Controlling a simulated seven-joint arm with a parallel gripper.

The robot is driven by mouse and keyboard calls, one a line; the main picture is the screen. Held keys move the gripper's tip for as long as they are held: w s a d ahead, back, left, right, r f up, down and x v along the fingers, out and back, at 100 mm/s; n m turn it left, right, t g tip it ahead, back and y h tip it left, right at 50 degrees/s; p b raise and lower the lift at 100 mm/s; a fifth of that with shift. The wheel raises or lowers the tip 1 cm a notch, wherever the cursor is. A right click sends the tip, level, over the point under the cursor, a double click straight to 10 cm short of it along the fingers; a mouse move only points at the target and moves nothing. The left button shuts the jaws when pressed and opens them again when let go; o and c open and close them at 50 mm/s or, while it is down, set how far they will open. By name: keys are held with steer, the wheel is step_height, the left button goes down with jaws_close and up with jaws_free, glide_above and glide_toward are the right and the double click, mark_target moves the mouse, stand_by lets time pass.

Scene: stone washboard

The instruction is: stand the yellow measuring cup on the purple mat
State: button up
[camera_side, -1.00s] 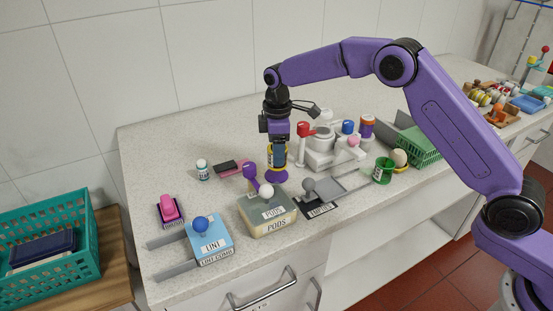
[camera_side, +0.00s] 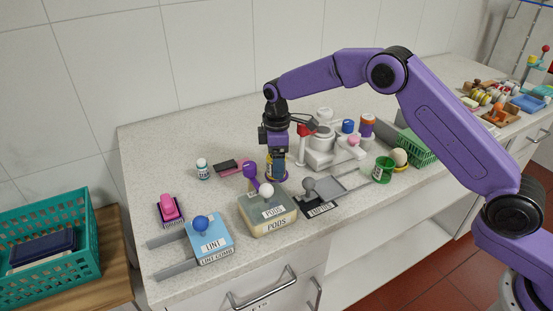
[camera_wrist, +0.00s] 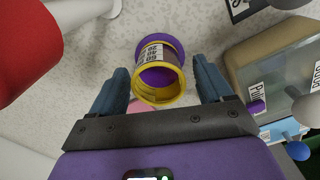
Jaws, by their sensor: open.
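The yellow measuring cup (camera_wrist: 146,92) has a yellow rim and a white label with numbers. In the wrist view it lies between the two spread fingers of my gripper (camera_wrist: 162,66), with gaps on both sides. Its mouth faces the wrist camera. A round purple piece (camera_wrist: 174,43) shows at the cup's far end; I cannot tell surely whether it is the purple mat or the cup's foot. In the side view my gripper (camera_side: 277,177) is open, pointing down low over the counter, and mostly hides the cup.
A red-topped white stand (camera_side: 301,150) is close on the right. A black and pink block (camera_side: 228,167) and a small bottle (camera_side: 203,169) are to the left.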

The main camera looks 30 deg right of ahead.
step_height(320, 180, up, 12)
steer(key=shift+r, duration=0.2)
stand_by(0.4)
steer(key=s+d+r, duration=0.1)
steer(key=s+r, duration=0.1)
steer(key=s, duration=0.8)
steer(key=s+d+r, duration=0.1)
steer(key=s+r, duration=0.1)
steer(key=s, duration=0.8)
steer(key=s+d+f, duration=0.1)
steer(key=s+d, duration=0.3)
steer(key=s, duration=0.3)
steer(key=s+d+f, duration=0.2)
steer(key=s+d, duration=0.3)
steer(key=s, duration=0.3)
steer(key=s+d+f+m, duration=0.1)
steer(key=s+d, duration=0.3)
steer(key=s, duration=0.4)
steer(key=shift+d+f, duration=0.35)
steer(key=shift+f, duration=0.1)
